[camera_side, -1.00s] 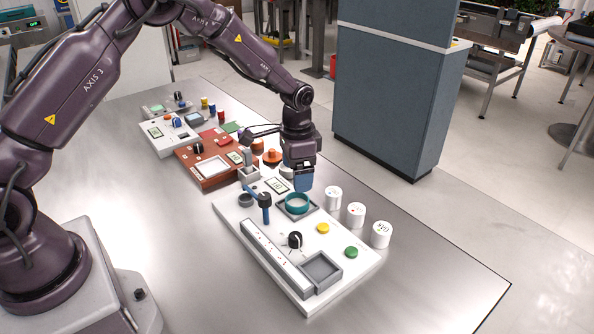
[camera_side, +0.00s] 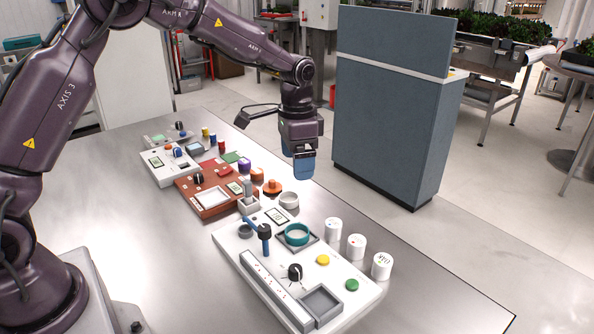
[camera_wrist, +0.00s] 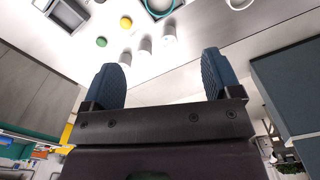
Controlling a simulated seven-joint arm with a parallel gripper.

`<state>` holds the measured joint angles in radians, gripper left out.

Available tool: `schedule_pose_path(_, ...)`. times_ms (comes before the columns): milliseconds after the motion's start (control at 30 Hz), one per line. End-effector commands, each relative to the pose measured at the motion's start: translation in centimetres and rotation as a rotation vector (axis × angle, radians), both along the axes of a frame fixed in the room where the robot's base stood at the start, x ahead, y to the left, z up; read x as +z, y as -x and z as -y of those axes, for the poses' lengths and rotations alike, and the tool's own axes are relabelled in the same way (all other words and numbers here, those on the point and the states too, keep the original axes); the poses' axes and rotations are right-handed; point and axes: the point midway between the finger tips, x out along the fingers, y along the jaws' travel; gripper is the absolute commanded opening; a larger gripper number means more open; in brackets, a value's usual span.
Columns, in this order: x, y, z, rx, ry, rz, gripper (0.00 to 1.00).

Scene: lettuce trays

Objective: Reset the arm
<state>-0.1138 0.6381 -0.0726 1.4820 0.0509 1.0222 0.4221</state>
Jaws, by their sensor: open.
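My gripper (camera_side: 303,166) hangs in the air above the far edge of the metal table (camera_side: 420,290), beyond the boards and touching nothing. In the wrist view its two blue fingers stand wide apart with nothing between them, so my gripper (camera_wrist: 160,80) is open and empty. A white board (camera_side: 330,312) lies nearest on the table. It carries a teal ring (camera_side: 297,235), a blue T-shaped handle (camera_side: 264,236), a black knob (camera_side: 295,271), a yellow button (camera_side: 323,260), a green button (camera_side: 352,285) and a grey square tray (camera_side: 321,304).
Three white cups (camera_side: 356,246) stand beside the white board. A red-brown board (camera_side: 188,184) and another white panel (camera_side: 155,172) lie farther left. An orange knob (camera_side: 272,187) and a pale ring (camera_side: 289,200) sit below my gripper. A tall grey-blue cabinet (camera_side: 385,120) stands right of my gripper.

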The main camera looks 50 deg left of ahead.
Motion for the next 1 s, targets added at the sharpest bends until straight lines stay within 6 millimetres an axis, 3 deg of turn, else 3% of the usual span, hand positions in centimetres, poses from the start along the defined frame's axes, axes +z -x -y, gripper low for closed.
schedule_pose_path(467,0.0,0.3,0.1,0.052,0.002,-0.005,0.84)
schedule_pose_path(567,-0.8,2.4,0.2,0.114,0.003,-0.042,0.84)
schedule_pose_path(767,3.2,7.6,0.8,0.228,-0.005,-0.002,0.84)
schedule_pose_path(1000,8.3,15.2,1.6,0.339,0.003,0.115,0.84)
